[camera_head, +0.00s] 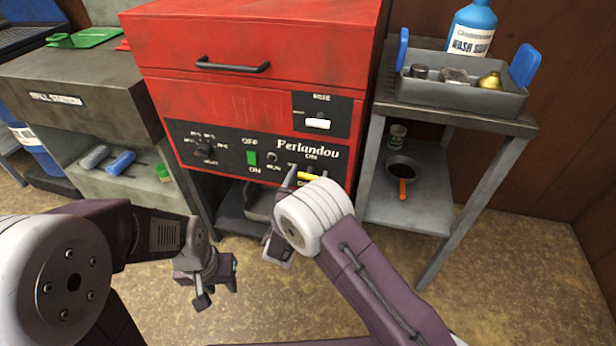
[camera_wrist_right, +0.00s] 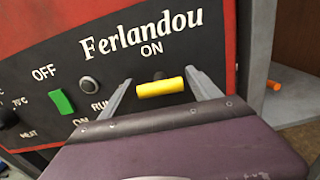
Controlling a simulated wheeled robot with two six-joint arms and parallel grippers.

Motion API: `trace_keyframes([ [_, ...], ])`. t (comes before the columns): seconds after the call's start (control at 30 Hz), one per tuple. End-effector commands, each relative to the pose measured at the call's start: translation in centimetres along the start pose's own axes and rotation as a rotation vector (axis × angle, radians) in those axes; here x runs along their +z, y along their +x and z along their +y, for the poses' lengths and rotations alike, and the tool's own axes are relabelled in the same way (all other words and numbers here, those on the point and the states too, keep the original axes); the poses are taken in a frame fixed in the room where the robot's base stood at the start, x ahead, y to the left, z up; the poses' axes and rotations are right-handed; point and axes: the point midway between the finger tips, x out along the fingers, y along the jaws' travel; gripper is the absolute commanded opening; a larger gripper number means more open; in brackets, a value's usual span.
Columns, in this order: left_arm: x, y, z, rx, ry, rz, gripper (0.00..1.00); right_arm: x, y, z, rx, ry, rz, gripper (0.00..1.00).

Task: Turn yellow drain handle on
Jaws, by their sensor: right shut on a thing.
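The yellow drain handle (camera_head: 318,177) is at the lower right of the red machine's black panel (camera_head: 225,150), partly hidden by my right arm. In the right wrist view the yellow handle (camera_wrist_right: 161,88) is a short bar lying nearly level under the word ON. The word RUN is to its lower left. My right gripper (camera_wrist_right: 158,82) has one finger at each end of the bar and is shut on it. My left gripper (camera_head: 208,283) hangs low in front of the machine, away from the handle. Its jaw opening is not clear.
A green switch (camera_wrist_right: 62,101) and a dark round button (camera_wrist_right: 88,84) are left of the handle. A grey bench (camera_head: 80,90) stands at left. The floor in front is clear.

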Motion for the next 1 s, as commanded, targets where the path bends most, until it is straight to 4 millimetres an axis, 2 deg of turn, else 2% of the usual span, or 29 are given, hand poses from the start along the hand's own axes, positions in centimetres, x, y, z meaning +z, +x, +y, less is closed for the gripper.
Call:
trace_keyframes([
  [0.17, 0.1, 0.8, 0.0, 0.0, 0.0, 0.0, 0.36, -0.3, 0.0, 0.0, 0.001, 0.101, 0.001, 0.31],
  [0.57, 0.4, 3.5, -0.1, 0.0, 0.0, 0.0, 0.36, -0.5, 0.0, -0.1, 0.0, 0.47, 0.002, 0.31],
  [1.0, 0.9, 8.5, -0.2, 0.0, 0.0, 0.0, 0.36, -0.9, -0.1, -0.2, 0.001, 0.889, 0.001, 0.31],
])
